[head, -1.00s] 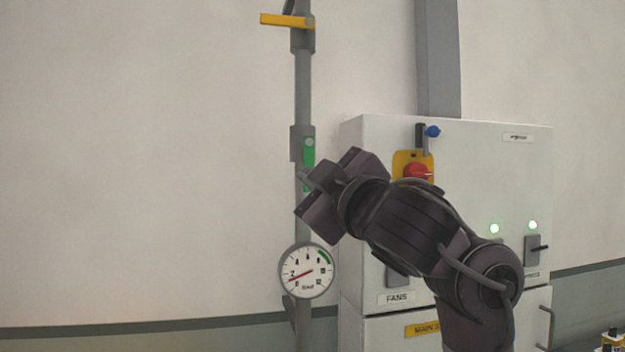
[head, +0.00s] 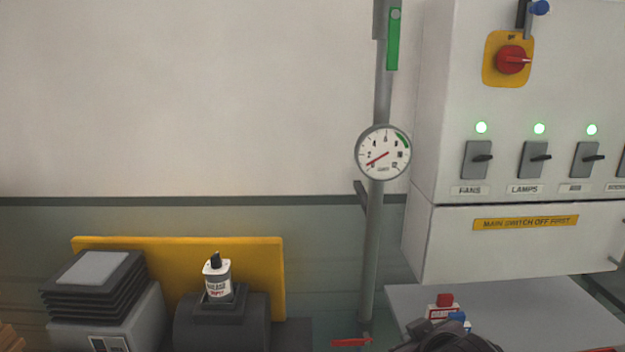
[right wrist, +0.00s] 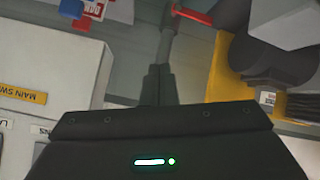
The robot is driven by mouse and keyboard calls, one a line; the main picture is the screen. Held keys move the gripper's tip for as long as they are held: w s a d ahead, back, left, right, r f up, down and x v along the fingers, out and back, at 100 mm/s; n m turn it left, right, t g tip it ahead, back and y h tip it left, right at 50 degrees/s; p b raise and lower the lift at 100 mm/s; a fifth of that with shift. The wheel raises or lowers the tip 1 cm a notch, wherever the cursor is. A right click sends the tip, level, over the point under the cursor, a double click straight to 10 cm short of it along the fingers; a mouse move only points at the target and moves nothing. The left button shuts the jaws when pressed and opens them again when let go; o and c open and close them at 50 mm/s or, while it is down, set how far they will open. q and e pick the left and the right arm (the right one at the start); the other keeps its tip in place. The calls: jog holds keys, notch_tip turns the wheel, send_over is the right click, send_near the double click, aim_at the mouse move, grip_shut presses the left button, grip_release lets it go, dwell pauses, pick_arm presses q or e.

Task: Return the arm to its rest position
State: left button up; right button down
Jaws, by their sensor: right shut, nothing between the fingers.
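My right arm (head: 450,338) shows only as a dark part at the bottom edge of the head view, in front of the grey table below the cabinet. In the right wrist view my right gripper (right wrist: 157,82) has its two dark fingers together, shut and empty. It appears apart from the surrounding things. My left gripper is not in view.
A white switch cabinet (head: 540,85) with green lamps stands at right. A grey pipe (head: 372,245) carries a gauge (head: 383,153) and green lever (head: 393,40). A red handle (head: 350,342) is low. A bottle (head: 217,280) stands on machinery at lower left.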

jog(key=s+d+f+m+g, duration=0.25)
jog(key=s+f+g, duration=0.45)
jog(key=s+f, duration=1.05)
jog(key=s+f+g+b, duration=0.1)
jog(key=s+f, duration=0.1)
jog(key=f, duration=1.3)
jog(key=s+f, duration=0.2)
jog(key=f, duration=1.3)
jog(key=s+d+f+g+b, duration=0.1)
jog(key=s+d+f, duration=0.2)
jog(key=s+f, duration=1.6)
jog(key=shift+s+d+f+h, duration=0.2)
jog(key=shift+s+h, duration=0.1)
jog(key=shift+s, duration=0.15)
